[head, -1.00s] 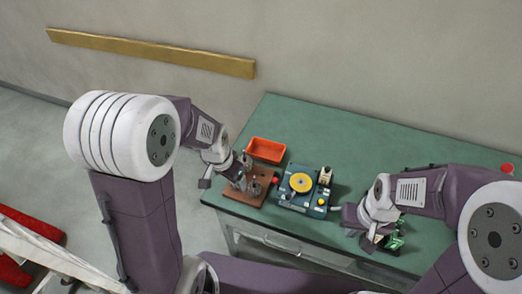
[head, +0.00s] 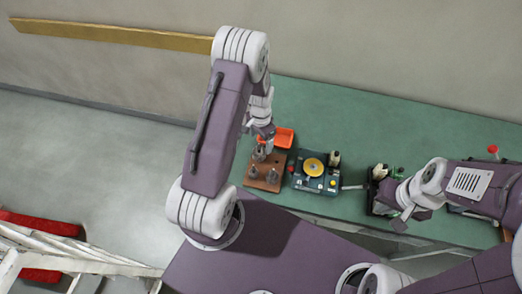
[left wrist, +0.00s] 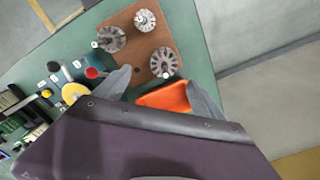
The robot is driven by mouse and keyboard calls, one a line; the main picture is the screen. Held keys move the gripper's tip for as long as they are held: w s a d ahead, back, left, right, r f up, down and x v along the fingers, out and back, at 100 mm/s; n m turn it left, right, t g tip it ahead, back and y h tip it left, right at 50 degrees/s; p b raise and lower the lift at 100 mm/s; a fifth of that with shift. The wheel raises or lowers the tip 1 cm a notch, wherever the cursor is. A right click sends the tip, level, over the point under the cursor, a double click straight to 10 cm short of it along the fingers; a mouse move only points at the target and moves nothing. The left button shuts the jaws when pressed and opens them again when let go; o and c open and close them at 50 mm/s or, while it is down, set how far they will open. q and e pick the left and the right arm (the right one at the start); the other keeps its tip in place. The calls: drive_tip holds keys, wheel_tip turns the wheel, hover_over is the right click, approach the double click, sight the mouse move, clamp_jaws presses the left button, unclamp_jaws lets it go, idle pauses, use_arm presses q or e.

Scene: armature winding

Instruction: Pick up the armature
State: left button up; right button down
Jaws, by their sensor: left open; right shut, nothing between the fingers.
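Three grey slotted armatures stand apart on a brown board (head: 281,162). In the left wrist view they are a left one (left wrist: 110,39), an upper one (left wrist: 145,20) and a nearer one (left wrist: 164,62) on the board (left wrist: 135,58). My left gripper (head: 268,147) is above the board's back edge, partly hidden by its arm in the head view. Its fingers (left wrist: 158,76) are open and empty, spread to either side of the nearer armature, with no visible contact. My right gripper (head: 397,218) is shut and empty at the table's front edge, far right of the board.
An orange tray (head: 284,137) lies just behind the board. A blue-green winding machine with a yellow disc (head: 313,166) stands right of it. A black and green device (head: 383,178) is near my right gripper. The green table's back (head: 400,125) is clear.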

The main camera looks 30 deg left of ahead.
sight(259, 151)
use_arm(q)
drive_tip(key=f, duration=0.2)
drive_tip(key=f+p, duration=0.1)
drive_tip(key=f, duration=0.1)
drive_tip(key=shift+w+a, duration=0.15)
drive_tip(key=shift+a, duration=0.25)
wheel_tip(259, 151, down, 5)
drive_tip(key=shift+r+p, duration=0.15)
drive_tip(key=shift+p, duration=1.05)
drive_tip(key=shift+a+f, duration=0.1)
drive_tip(key=shift+f, duration=0.1)
drive_tip(key=c, duration=1.1)
clamp_jaws()
use_arm(e)
drive_tip(key=r, duration=0.3)
drive_tip(key=shift+w+a+r, duration=0.1)
drive_tip(key=shift+a+r, duration=0.1)
drive_tip(key=shift+a, duration=0.05)
use_arm(q)
drive_tip(key=shift+r, duration=0.15)
